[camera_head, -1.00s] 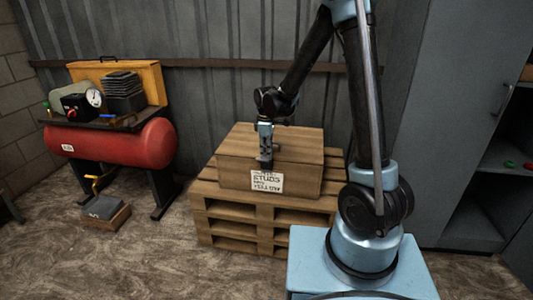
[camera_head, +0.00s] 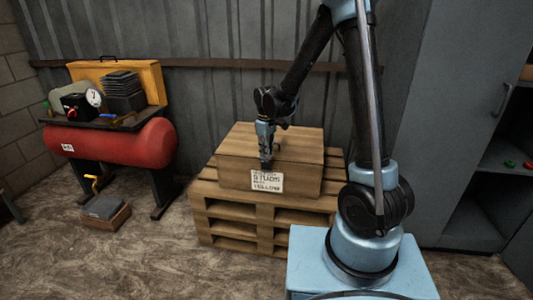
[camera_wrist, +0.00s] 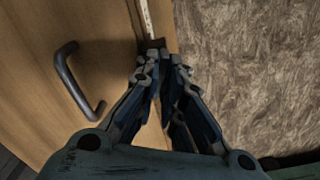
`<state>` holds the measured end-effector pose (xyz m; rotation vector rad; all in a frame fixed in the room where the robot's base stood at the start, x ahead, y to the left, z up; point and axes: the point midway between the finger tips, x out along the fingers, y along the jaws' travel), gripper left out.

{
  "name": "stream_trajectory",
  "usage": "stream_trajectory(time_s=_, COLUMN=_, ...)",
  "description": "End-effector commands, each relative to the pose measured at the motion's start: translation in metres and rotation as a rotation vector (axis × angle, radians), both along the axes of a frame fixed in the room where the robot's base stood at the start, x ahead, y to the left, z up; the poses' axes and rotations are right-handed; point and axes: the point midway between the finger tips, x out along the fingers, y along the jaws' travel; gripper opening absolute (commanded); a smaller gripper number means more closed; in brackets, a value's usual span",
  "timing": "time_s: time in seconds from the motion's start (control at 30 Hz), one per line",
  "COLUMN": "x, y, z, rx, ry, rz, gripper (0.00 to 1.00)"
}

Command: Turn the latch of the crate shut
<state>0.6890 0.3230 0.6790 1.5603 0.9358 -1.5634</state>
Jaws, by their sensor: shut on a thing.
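The wooden crate (camera_head: 300,156) stands on a pallet, its lid (camera_head: 245,140) down and a white label (camera_head: 266,181) on its front. My gripper (camera_head: 266,165) reaches down to the crate's front top edge, just above the label. In the wrist view, my gripper (camera_wrist: 160,62) has its fingertips close together at the lid's edge, shut on a small dark piece, the latch (camera_wrist: 153,44). Most of the latch is hidden by the fingers, so its exact angle cannot be told. A dark bar handle (camera_wrist: 72,85) is on the lid, left of the fingers.
The pallet stack (camera_head: 235,228) is under the crate. A red compressor (camera_head: 125,145) stands to the left, with a small pedal box (camera_head: 105,212) on the floor before it. A grey cabinet (camera_head: 440,120) is at the right. The floor in front of the pallets is clear.

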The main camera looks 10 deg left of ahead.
Motion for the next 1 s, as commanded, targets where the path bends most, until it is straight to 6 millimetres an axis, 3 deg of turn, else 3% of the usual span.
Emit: stream_trajectory(time_s=1.0, x=0.0030, y=0.0001, z=0.0004, rx=0.000, ry=-0.005, rz=-0.932, gripper=0.00)
